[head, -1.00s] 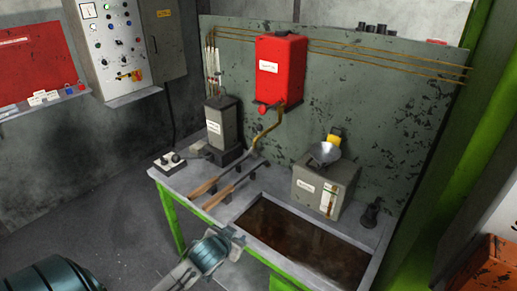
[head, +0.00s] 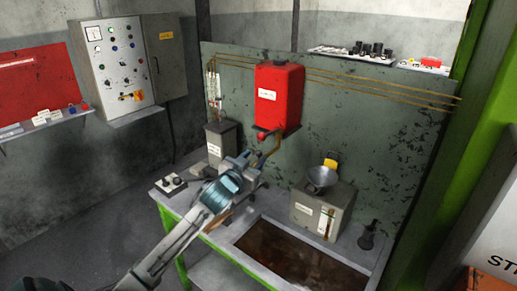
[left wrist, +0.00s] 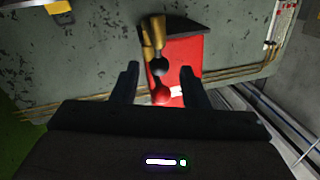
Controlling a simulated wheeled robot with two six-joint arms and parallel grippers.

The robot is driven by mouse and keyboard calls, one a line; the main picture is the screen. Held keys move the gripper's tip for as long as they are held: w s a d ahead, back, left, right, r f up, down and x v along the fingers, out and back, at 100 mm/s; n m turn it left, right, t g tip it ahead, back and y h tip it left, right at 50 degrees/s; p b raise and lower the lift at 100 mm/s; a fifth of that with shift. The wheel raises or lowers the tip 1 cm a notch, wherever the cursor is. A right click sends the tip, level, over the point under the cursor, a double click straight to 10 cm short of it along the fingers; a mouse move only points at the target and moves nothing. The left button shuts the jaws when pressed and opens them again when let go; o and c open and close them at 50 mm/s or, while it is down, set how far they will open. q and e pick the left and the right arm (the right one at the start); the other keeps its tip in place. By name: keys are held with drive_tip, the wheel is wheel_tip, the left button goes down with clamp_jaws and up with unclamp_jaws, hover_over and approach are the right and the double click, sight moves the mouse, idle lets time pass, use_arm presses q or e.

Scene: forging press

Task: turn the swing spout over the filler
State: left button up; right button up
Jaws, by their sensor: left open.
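The swing spout (head: 272,146) is a bent brass pipe under the red tank (head: 279,97) on the back panel. Its lower end is hidden behind my left gripper (head: 249,158). The filler is a silver funnel (head: 321,178) on a grey box (head: 318,212), right of the spout; the spout is not over it. My left gripper is open, close to the spout. My right gripper is not in view.
A grey canister (head: 221,143) stands left of the spout. A brown-filled basin (head: 290,252) lies in the bench front. A small dark fitting (head: 367,236) stands right of the grey box. A shelf with parts (head: 350,56) is behind the panel.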

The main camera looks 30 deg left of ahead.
sight(257, 155)
use_arm(q)
drive_tip(key=w+p, duration=0.1)
drive_tip(key=w, duration=0.2)
drive_tip(key=shift+w+a+r, duration=0.1)
drive_tip(key=shift+r, duration=0.05)
drive_tip(key=shift+w+a, duration=0.1)
drive_tip(key=shift+w, duration=0.2)
clamp_jaws()
